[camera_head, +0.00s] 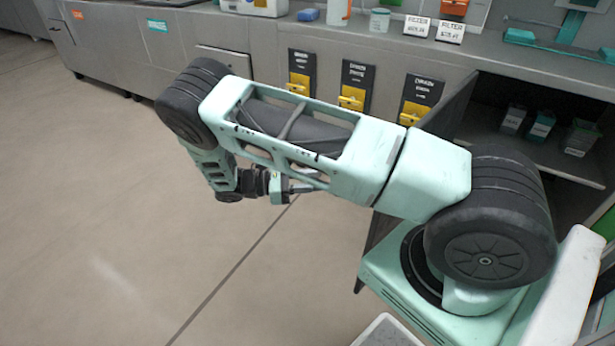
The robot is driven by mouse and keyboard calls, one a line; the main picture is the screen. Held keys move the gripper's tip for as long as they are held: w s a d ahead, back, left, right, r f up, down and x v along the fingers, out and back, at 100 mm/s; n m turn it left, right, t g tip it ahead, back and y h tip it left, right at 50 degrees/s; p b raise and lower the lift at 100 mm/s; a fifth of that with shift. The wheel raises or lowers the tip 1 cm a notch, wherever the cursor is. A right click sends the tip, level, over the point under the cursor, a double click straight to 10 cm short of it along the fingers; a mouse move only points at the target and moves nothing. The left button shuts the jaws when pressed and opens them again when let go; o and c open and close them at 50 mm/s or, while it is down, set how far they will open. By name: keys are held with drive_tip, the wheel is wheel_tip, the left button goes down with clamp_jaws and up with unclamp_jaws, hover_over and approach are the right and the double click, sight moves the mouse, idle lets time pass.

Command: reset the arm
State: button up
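My arm, mint green with black joints, stretches across the middle of the head view from its base at the lower right. It bends at the upper left and folds back beneath itself. My gripper (300,187) is small and partly hidden under the arm link, pointing to the right. Its fingers are too small and covered to tell whether they are apart. I see nothing held in it.
A grey counter (225,32) runs along the back, with yellow-handled panels (352,98) on its front. An open cabinet (540,150) at the right holds several small boxes (541,126). Bottles and filter signs (450,31) stand on top. The floor (110,220) at left is clear.

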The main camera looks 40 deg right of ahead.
drive_tip(key=shift+a, duration=0.1)
drive_tip(key=shift+w, duration=0.1)
idle(0.4)
drive_tip(key=s+a+r+m+t+y, duration=0.1)
drive_tip(key=s+a+r+t+y, duration=0.35)
drive_tip(key=a, duration=0.45)
drive_tip(key=s+a+r+m+t+y, duration=0.1)
drive_tip(key=s+a+r+y, duration=0.3)
drive_tip(key=a+r+y, duration=0.45)
drive_tip(key=s+a+r+t+y, duration=0.1)
drive_tip(key=s+a+r+t, duration=0.25)
drive_tip(key=s, duration=0.25)
drive_tip(key=s+a+r+t+y, duration=0.1)
drive_tip(key=s+a+r+t, duration=0.1)
drive_tip(key=s+a+r, duration=0.3)
wheel_tip(320, 180, up, 21)
drive_tip(key=s+m+p, duration=0.1)
drive_tip(key=p, duration=2.1)
drive_tip(key=shift+a, duration=0.2)
